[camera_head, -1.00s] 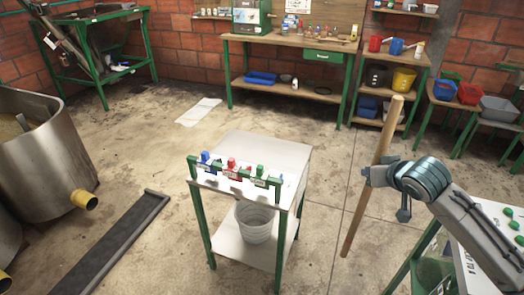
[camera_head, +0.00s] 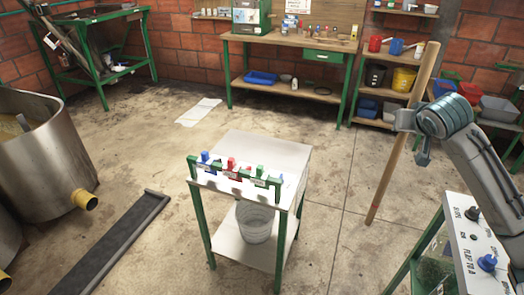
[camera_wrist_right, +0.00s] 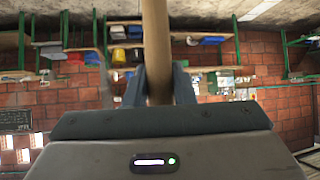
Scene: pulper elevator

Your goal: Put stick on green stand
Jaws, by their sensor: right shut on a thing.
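A long wooden stick (camera_head: 398,160) is held nearly upright, tilted with its top to the right, in the right part of the head view. My right gripper (camera_head: 399,120) is shut on it around the middle. In the right wrist view the stick (camera_wrist_right: 155,45) runs up between the two fingers of the gripper (camera_wrist_right: 158,85). A small white-topped stand with green legs (camera_head: 275,150) is left of the stick, with a green rail at its front edge. The stick is apart from this stand. My left gripper does not show.
Red, blue and green pieces (camera_head: 232,164) line the stand's rail. A clear bucket (camera_head: 255,222) is on its lower shelf. A panel with knobs (camera_head: 465,240) is at the lower right. A steel vat (camera_head: 45,160) is at left. Open floor lies behind the stand.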

